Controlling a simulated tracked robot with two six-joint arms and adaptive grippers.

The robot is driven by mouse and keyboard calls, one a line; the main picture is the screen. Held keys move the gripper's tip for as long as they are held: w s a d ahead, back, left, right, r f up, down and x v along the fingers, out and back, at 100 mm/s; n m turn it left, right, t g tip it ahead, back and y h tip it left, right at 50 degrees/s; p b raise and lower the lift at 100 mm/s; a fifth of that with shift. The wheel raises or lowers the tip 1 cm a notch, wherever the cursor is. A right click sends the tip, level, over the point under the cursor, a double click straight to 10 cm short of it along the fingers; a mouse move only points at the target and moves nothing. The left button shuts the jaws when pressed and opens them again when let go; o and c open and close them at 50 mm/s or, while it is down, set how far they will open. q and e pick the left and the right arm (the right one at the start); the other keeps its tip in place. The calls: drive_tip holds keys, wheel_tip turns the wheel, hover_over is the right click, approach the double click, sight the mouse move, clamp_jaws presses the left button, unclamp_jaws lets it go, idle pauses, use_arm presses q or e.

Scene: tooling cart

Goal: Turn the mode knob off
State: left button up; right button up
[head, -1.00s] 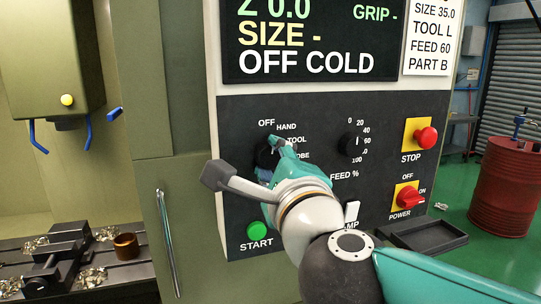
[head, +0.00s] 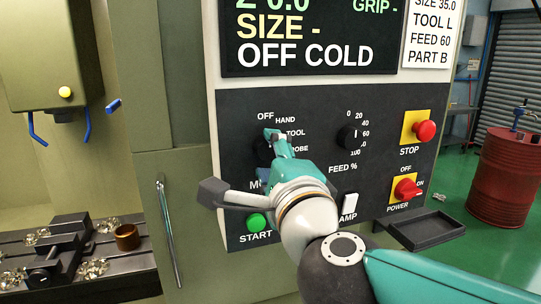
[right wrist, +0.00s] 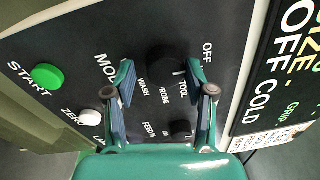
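The black round mode knob (head: 262,151) sits at the upper left of the dark control panel (head: 330,108), partly hidden by my right gripper in the head view. Labels OFF, HAND, TOOL and more ring it. In the right wrist view the knob (right wrist: 164,62) shows between the fingertips, with a short white mark on its TOOL-label side; the exact setting is hard to read. My right gripper (right wrist: 160,72) is open, one finger on each side of the knob; I cannot tell if they touch it. It also shows in the head view (head: 275,138). My left gripper is out of view.
Nearby on the panel are the FEED knob (head: 347,138), green START button (head: 257,222), white switch (head: 350,204), red STOP button (head: 426,131) and red POWER switch (head: 405,189). The screen (head: 310,40) reads OFF COLD. A black tray (head: 428,232) juts out below right.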

drive_tip(key=shift+o, duration=0.5)
drive_tip(key=shift+r, duration=0.15)
drive_tip(key=shift+s+d, duration=0.1)
drive_tip(key=shift+s, duration=0.05)
drive_tip(key=v, duration=1.1)
drive_tip(key=shift+s+f, duration=0.25)
drive_tip(key=shift+s, duration=0.05)
